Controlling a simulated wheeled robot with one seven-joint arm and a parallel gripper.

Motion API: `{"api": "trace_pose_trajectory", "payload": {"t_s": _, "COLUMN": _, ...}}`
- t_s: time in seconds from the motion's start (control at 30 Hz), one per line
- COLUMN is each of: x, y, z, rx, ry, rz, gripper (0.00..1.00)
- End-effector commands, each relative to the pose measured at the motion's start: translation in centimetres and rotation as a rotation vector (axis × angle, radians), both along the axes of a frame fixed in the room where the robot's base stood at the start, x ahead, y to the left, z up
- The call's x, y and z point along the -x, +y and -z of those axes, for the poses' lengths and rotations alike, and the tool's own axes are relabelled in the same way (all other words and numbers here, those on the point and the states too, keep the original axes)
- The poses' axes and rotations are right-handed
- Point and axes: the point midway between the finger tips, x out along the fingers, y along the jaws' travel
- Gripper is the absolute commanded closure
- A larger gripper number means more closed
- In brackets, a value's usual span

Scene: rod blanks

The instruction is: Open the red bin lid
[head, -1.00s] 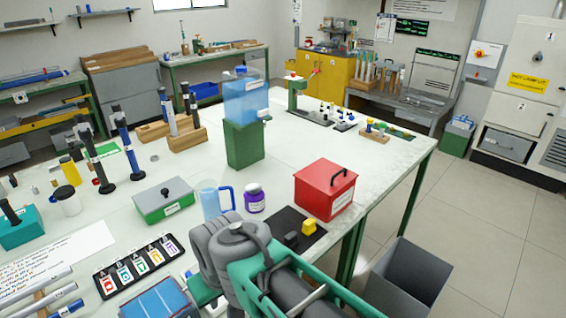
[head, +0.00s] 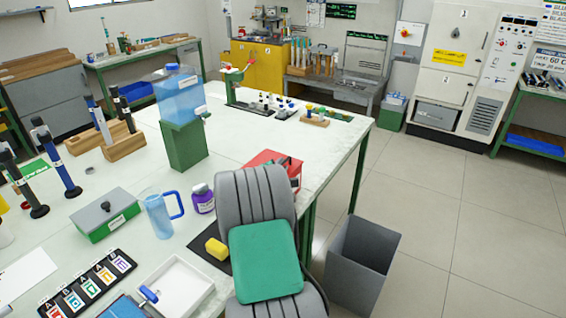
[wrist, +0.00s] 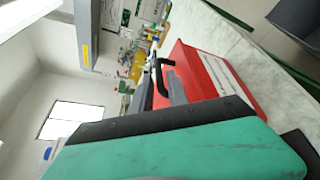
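The red bin (head: 268,156) stands on the bench near its right edge. My arm hides most of it in the head view. In the wrist view the red bin (wrist: 205,85) fills the middle right, with its black arched lid handle (wrist: 164,72) on top. The lid looks seated; no gap shows. My gripper (wrist: 160,85) reaches to the handle, its grey fingers apart with the handle at or between their tips. I cannot tell whether they touch it. In the head view my arm hides the fingers.
A yellow block (head: 216,248) lies on a dark mat left of my arm. A white tray (head: 178,288) is at the front. A grey open bin (head: 362,262) stands on the floor at right.

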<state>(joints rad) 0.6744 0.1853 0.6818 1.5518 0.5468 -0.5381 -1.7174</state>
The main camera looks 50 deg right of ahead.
Motion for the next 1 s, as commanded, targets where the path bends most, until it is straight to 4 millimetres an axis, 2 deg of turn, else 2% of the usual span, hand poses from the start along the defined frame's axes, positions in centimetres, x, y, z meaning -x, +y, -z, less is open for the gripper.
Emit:
{"api": "trace_pose_trajectory", "payload": {"t_s": 0.1, "x": -0.7, "y": -1.8, "z": 0.3, "rx": -0.001, "ry": 0.000, "rz": 0.002, "gripper": 0.80}}
{"api": "trace_pose_trajectory", "payload": {"t_s": 0.23, "x": -1.2, "y": -2.5, "z": 0.6, "rx": -0.003, "ry": -0.002, "rz": -0.001, "gripper": 0.80}}
{"api": "trace_pose_trajectory", "payload": {"t_s": 0.47, "x": -1.3, "y": -2.6, "z": 0.6, "rx": -0.002, "ry": -0.003, "rz": -0.001, "gripper": 0.81}}
{"api": "trace_pose_trajectory", "payload": {"t_s": 0.7, "x": -1.2, "y": -2.5, "z": 0.6, "rx": -0.003, "ry": -0.003, "rz": -0.001, "gripper": 1.00}}
{"api": "trace_pose_trajectory", "payload": {"t_s": 1.0, "x": -1.2, "y": -2.5, "z": 0.6, "rx": -0.004, "ry": -0.003, "rz": -0.001, "gripper": 1.00}}
